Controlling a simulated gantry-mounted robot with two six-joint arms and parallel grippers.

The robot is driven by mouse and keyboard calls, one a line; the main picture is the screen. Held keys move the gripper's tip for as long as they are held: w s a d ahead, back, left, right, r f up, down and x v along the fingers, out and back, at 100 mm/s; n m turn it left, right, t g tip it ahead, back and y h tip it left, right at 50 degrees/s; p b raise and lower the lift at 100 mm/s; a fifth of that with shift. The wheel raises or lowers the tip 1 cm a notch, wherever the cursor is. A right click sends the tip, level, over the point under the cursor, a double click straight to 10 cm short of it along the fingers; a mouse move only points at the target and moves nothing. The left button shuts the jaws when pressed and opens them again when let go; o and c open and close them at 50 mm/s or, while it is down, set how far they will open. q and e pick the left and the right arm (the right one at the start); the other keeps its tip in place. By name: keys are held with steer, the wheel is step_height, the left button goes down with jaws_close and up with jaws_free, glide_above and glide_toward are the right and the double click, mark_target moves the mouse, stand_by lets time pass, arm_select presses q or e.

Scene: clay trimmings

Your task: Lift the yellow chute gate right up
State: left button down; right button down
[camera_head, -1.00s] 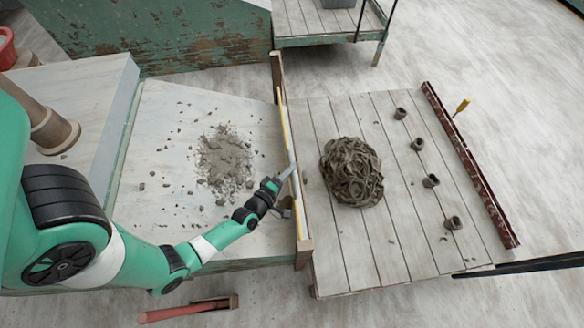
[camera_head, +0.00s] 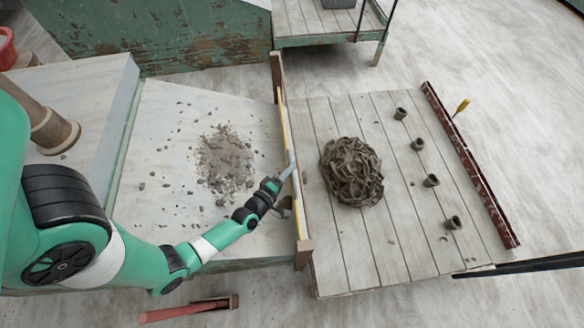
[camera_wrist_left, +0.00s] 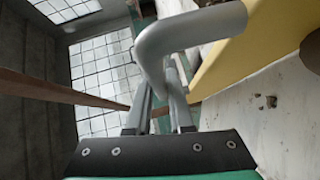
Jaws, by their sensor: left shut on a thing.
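The yellow chute gate (camera_head: 287,130) shows from above as a thin upright strip between two brown posts, at the right end of the pale chute bed (camera_head: 165,115). In the left wrist view the gate is a broad yellow board (camera_wrist_left: 232,52) at upper right. My left gripper (camera_head: 279,188) is at the gate's near half, on its left side. It is shut on the gate's grey bent handle (camera_wrist_left: 190,32). How high the gate stands is hard to tell from above. My right gripper is not in view.
Grey clay crumbs (camera_head: 225,160) lie scattered on the chute bed. Right of the gate, a slatted table (camera_head: 385,255) holds a heap of clay strips (camera_head: 351,172) and several small dark cups. A dark red rail (camera_head: 470,165) edges its far right side. A red-handled tool (camera_head: 188,309) lies below.

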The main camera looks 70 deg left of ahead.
arm_select(q)
step_height(320, 180, up, 4)
steer(key=p, duration=0.3)
steer(key=shift+r+p, duration=0.1)
steer(key=shift+p, duration=0.3)
steer(key=c, duration=0.8)
jaws_free()
steer(key=shift+s+d, duration=0.2)
steer(key=shift+s, duration=0.1)
steer(key=p+v, duration=0.2)
steer(key=v, duration=0.3)
steer(key=p+v, duration=0.2)
steer(key=v, duration=0.4)
steer(key=shift+f, duration=0.25)
